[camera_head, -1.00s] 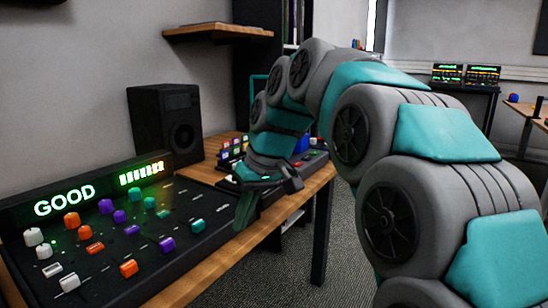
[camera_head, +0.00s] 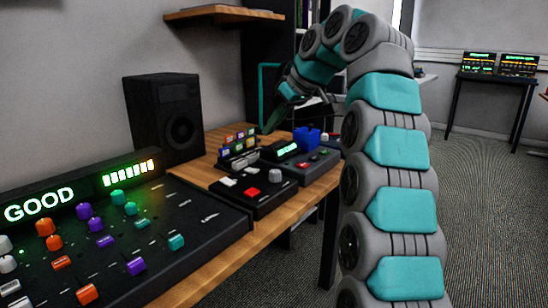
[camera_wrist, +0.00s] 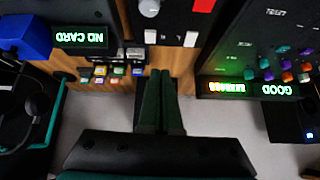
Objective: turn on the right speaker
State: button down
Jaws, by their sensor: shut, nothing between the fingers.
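A black speaker (camera_head: 165,118) stands upright at the back of the wooden desk, against the wall, in the head view. No light shows on its front there.
A mixing board (camera_head: 125,235) with knobs and a lit "GOOD" display fills the desk's left. A button box (camera_head: 247,192), a row of small coloured cards (camera_head: 238,150) and a blue block (camera_head: 306,138) stand on the right. A wall shelf (camera_head: 222,13) hangs above.

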jog(key=shift+w+d+r, duration=0.25)
jog(key=shift+w+d, duration=0.25)
jog(key=shift+w, duration=0.35)
jog(key=b, duration=0.2)
send_over(253, 169)
jog(key=s+d, duration=0.1)
jog(key=s, duration=0.1)
jog(key=f, duration=0.8)
jog(key=shift+w+d+f, duration=0.15)
jog(key=shift+d+f, duration=0.2)
jog(key=shift+f, duration=0.7)
jog(key=shift+d+f, duration=0.1)
jog(key=shift+f, duration=0.75)
